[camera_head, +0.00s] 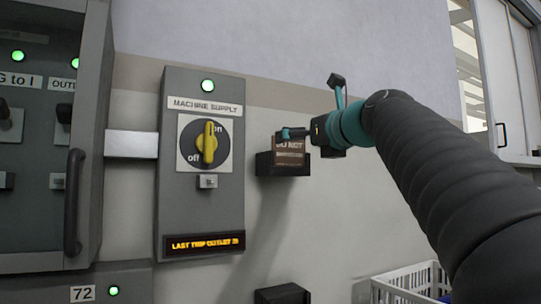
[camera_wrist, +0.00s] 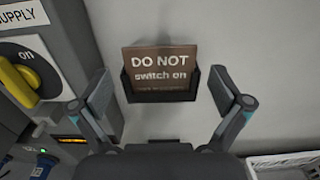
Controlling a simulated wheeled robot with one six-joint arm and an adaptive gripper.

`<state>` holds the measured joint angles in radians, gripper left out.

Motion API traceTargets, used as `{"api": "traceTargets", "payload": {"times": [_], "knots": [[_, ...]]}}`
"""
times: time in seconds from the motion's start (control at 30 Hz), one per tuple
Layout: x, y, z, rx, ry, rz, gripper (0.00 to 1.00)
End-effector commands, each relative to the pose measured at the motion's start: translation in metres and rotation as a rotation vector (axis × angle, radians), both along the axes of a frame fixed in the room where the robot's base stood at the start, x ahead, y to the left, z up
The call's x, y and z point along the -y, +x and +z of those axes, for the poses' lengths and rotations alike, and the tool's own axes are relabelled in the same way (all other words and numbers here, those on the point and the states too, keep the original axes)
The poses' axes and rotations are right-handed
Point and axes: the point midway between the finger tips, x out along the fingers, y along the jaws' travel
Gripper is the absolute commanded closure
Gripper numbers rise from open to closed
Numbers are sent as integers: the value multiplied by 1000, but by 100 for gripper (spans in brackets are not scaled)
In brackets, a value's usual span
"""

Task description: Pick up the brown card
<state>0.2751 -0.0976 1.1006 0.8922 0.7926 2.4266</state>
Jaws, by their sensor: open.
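The brown card (camera_wrist: 160,62) reads "DO NOT switch on" and stands upright in a black wall holder (camera_wrist: 164,95). In the head view the card (camera_head: 291,158) is partly covered by my gripper, and the holder (camera_head: 283,170) hides its lower part. My gripper (camera_head: 290,134) is in front of the card near its top. In the wrist view my gripper (camera_wrist: 165,95) is open, with one finger to each side of the card and holder. I see no contact between the fingers and the card.
Left of the holder is a grey machine supply panel (camera_head: 202,240) with a yellow rotary switch (camera_head: 208,143). A second black holder (camera_head: 282,294) is below. A white basket (camera_head: 410,284) stands at the lower right. The wall above the card is clear.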

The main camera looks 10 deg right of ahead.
Motion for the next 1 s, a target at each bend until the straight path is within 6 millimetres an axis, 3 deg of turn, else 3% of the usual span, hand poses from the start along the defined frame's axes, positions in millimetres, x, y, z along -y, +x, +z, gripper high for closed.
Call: {"api": "traceTargets", "payload": {"times": [0.4,0.67,0.7,0.8,0.83,1.0], "knots": [[-16,46,3,-1,0,3,0],[-17,49,3,-1,-1,2,0],[-17,49,3,-1,-1,2,3],[-17,49,3,-1,-1,1,28],[-17,48,3,-1,-1,1,31],[-17,48,3,0,-1,1,32]]}}
